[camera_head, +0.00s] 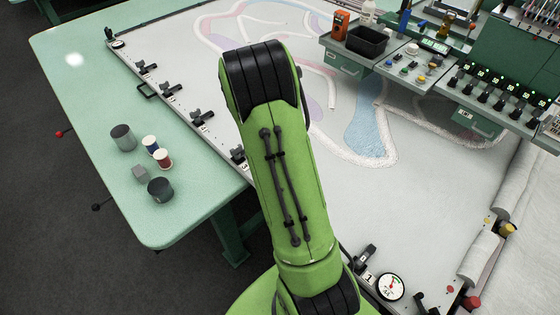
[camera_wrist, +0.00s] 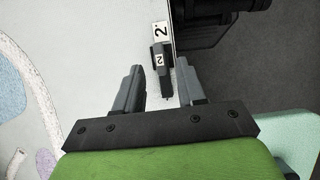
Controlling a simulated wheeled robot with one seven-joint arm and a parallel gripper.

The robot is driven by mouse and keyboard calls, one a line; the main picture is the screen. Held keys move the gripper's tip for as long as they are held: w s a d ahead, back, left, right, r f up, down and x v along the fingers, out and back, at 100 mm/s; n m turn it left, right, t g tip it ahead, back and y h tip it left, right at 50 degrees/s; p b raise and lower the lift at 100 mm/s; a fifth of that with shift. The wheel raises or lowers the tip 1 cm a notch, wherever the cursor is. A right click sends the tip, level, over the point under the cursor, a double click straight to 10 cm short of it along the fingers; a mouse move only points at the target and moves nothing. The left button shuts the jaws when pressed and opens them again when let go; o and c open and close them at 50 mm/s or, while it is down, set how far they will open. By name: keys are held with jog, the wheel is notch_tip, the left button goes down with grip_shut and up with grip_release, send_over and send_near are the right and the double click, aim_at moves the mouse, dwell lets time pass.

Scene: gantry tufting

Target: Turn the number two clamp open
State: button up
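The number two clamp (camera_wrist: 161,60) is a dark clamp with a small white "2" tag on it, beside a larger "2" plate (camera_wrist: 160,30) on the frame edge. In the wrist view its dark lever points toward my gripper (camera_wrist: 160,72). My gripper is open, with one finger on each side of the clamp's lever and visible gaps on both sides. In the head view my green arm hides my gripper, and I cannot make out the number two clamp there.
Several similar clamps (camera_head: 201,117) line the frame's left edge; a clamp marked 1 (camera_head: 365,257) and a gauge (camera_head: 390,287) are at the lower right. The green table (camera_head: 85,75) holds spools (camera_head: 122,137). A control console (camera_head: 430,65) stands over the white cloth (camera_head: 400,200).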

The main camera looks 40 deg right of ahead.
jog(key=p+v, duration=0.2)
jog(key=v, duration=1)
jog(key=shift+r, duration=0.15)
